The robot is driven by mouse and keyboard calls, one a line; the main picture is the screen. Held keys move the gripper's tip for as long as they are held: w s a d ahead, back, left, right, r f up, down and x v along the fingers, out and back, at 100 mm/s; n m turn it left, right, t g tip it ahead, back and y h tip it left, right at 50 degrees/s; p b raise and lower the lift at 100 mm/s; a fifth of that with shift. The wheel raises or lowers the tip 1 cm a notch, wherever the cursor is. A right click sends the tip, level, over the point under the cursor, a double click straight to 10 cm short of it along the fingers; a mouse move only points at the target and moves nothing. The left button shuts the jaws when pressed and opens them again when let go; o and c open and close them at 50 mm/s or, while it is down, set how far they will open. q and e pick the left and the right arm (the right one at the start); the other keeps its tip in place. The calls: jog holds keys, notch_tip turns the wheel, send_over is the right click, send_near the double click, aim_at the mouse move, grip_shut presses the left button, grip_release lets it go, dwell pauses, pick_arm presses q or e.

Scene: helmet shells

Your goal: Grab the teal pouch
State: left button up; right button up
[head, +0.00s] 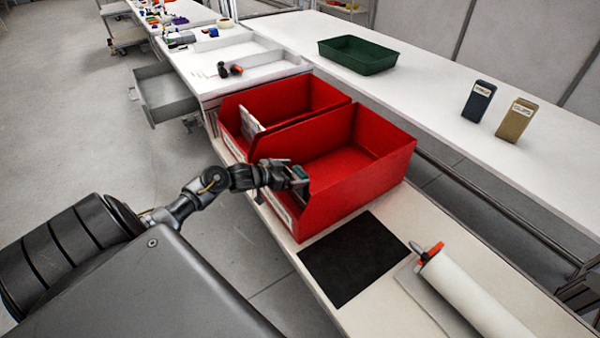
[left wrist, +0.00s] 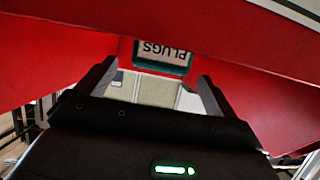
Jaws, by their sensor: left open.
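The teal pouch (left wrist: 186,70) shows in the left wrist view with a white label reading "PLUGS", upside down in the picture. It lies against red bin walls, just past and between my left gripper's fingers (left wrist: 157,73). The fingers are apart, with nothing clasped between them. In the head view my left gripper (head: 290,178) reaches over the front lip of the nearer red bin (head: 372,160). A small teal and white patch of the pouch (head: 299,172) shows at its tips; the gripper hides most of it. Contact cannot be told. My right gripper is not in view.
A second red bin (head: 305,98) with a white item stands behind the nearer one. A black mat (head: 352,258) and a white roll (head: 468,292) lie in front. A green tray (head: 357,55) and blue and tan boxes (head: 478,102) (head: 516,120) stand on the right table.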

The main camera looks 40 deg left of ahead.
aim_at(298, 172)
pick_arm(q)
jog(key=x, duration=0.4)
jog(key=shift+a, duration=0.1)
jog(key=c, duration=1.4)
